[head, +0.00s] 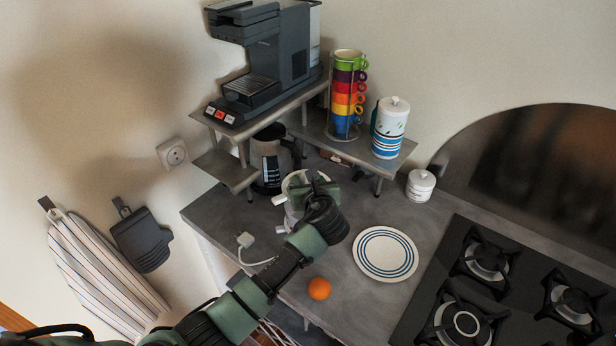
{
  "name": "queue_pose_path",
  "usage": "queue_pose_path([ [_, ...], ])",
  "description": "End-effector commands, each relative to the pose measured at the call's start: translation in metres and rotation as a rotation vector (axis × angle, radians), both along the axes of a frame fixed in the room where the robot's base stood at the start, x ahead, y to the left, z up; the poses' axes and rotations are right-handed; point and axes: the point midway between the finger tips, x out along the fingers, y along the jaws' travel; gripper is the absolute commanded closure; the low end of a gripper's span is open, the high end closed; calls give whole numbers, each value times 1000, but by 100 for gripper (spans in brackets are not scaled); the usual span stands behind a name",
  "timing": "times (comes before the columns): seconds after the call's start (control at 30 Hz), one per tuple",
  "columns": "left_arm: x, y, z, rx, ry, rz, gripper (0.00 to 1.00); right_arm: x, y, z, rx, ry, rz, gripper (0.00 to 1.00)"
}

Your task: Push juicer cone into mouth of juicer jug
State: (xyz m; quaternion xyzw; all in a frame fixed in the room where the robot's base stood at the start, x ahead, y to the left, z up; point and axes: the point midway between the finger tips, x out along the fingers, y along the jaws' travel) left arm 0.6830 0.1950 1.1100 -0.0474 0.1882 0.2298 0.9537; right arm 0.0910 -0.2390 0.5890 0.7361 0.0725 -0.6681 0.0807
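The juicer jug (291,213), white and upright, stands on the grey counter near its left part. Its front right side is partly hidden behind my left arm. My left gripper (312,190) is over the upper right part of the jug, at about its mouth. The dark wrist hides part of the view, and I cannot tell whether the fingers are open or shut or whether they touch the jug. I cannot make out the juicer cone apart from the jug and gripper. My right gripper is not in view.
An orange (319,288) and a white plate with blue rings (385,254) lie on the counter. A black gas hob (420,325) is at the right. Behind the jug are a dark coffee pot (268,160) and a raised shelf (345,147) with stacked cups. A white plug (245,240) lies left.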

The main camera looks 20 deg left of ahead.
Motion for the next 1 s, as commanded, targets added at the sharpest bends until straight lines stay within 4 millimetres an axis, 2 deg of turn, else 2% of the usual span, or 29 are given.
queue_pose_path([
  [0.03, 0, 0, -8, 2, 0, -1, 100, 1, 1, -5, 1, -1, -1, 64],
  [0.2, 0, 0, -24, 1, 0, 0, 100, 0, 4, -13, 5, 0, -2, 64],
  [0.4, 0, 0, -36, 1, 0, 0, 100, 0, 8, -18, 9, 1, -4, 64],
  [1.0, 0, 0, -40, 0, -1, -1, 100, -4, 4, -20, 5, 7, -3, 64],
])
